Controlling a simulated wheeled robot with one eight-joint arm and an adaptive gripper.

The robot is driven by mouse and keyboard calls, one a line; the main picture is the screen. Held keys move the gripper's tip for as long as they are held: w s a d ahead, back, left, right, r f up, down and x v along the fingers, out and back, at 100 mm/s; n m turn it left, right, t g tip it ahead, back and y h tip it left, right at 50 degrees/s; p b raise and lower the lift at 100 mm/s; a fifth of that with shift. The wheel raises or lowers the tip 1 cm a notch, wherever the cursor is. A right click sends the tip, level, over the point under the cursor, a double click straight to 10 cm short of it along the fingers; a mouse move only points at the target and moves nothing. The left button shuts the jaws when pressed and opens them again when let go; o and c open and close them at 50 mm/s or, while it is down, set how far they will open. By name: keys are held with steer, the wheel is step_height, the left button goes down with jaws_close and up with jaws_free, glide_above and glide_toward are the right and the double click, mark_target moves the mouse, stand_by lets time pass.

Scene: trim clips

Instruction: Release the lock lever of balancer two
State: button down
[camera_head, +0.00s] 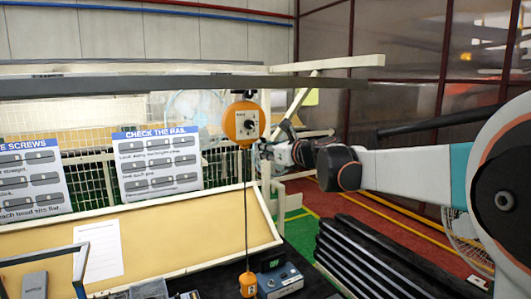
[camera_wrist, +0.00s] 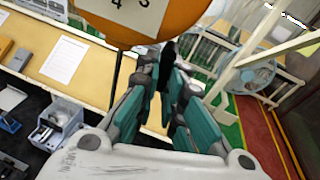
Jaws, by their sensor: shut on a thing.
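The orange balancer (camera_head: 243,122) hangs from the dark overhead beam, with a white dial plate on its front. Its underside and part of the plate show large at the top of the wrist view (camera_wrist: 150,27). I cannot read whether it is marked two. My gripper (camera_head: 262,148) is just below and right of the balancer. In the wrist view its teal fingers (camera_wrist: 172,70) are closed in on a small black lever (camera_wrist: 168,50) under the housing. The fingers hide much of the lever, and its angle is hard to tell.
A cord runs from the balancer down to an orange weight-like body (camera_head: 248,285) beside a grey-blue device (camera_head: 280,280). A slanted tan board (camera_head: 180,235) stands behind. Dark rails (camera_head: 370,255) are stacked at right. The overhead beam (camera_head: 180,85) passes close above my gripper.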

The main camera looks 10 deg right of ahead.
stand_by(0.4)
steer(key=c, duration=1.7)
jaws_free()
steer(key=shift+s, duration=0.1)
steer(key=v, duration=1.2)
steer(key=shift+f, duration=0.1)
